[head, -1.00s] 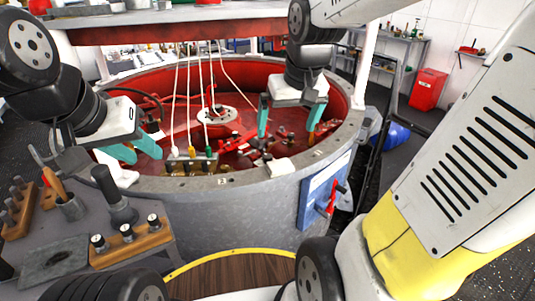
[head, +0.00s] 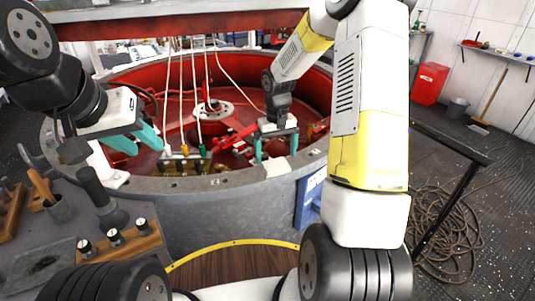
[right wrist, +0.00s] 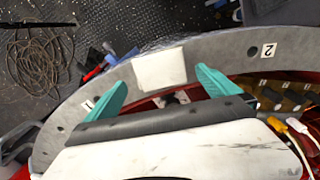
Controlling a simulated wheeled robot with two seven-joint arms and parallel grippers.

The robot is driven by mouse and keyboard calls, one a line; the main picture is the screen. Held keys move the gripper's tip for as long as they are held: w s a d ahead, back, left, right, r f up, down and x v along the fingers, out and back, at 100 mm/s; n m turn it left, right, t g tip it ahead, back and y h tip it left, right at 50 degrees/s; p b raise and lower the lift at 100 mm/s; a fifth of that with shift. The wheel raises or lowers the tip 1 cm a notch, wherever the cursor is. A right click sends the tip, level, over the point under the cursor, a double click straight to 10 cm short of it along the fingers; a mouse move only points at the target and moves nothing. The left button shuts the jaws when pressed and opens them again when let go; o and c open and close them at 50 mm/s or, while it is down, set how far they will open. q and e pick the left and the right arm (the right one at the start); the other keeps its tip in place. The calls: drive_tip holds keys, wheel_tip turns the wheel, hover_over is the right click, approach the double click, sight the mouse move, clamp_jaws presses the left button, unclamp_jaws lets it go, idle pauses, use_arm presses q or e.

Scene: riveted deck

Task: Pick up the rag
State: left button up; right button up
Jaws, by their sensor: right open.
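The rag is a small white cloth (head: 275,167) lying flat on the grey rim of the large round tank. In the right wrist view the rag (right wrist: 160,68) lies between and a little beyond the teal fingertips. My right gripper (head: 277,149) is open and empty, just behind the rag in the head view; its fingers also show apart in the right wrist view (right wrist: 157,85). I cannot tell its exact height over the rim. My left gripper (head: 146,149) is open and empty, over the left part of the tank near its rim.
The tank rim (head: 225,178) carries number labels. A row of plugs with cables (head: 183,163) stands left of the rag. A grey tool table (head: 75,225) is at the front left. A dark rail (head: 450,145) and coiled rope (head: 445,235) lie to the right.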

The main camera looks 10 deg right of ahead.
sight(276, 163)
wheel_tip(276, 163, down, 5)
drive_tip(key=shift+w+r, duration=0.1)
drive_tip(key=shift+r, duration=0.1)
drive_tip(key=c, duration=1.3)
drive_tip(key=shift+r, duration=0.1)
drive_tip(key=shift+r, duration=0.55)
wheel_tip(276, 163, up, 2)
drive_tip(key=shift+w+r, duration=0.1)
drive_tip(key=shift+r, duration=0.05)
drive_tip(key=s+a, duration=0.4)
drive_tip(key=s, duration=0.3)
drive_tip(key=s+a+r, duration=0.1)
drive_tip(key=s+a, duration=0.2)
drive_tip(key=s, duration=0.4)
drive_tip(key=shift+a+r, duration=0.25)
drive_tip(key=shift+a, duration=0.1)
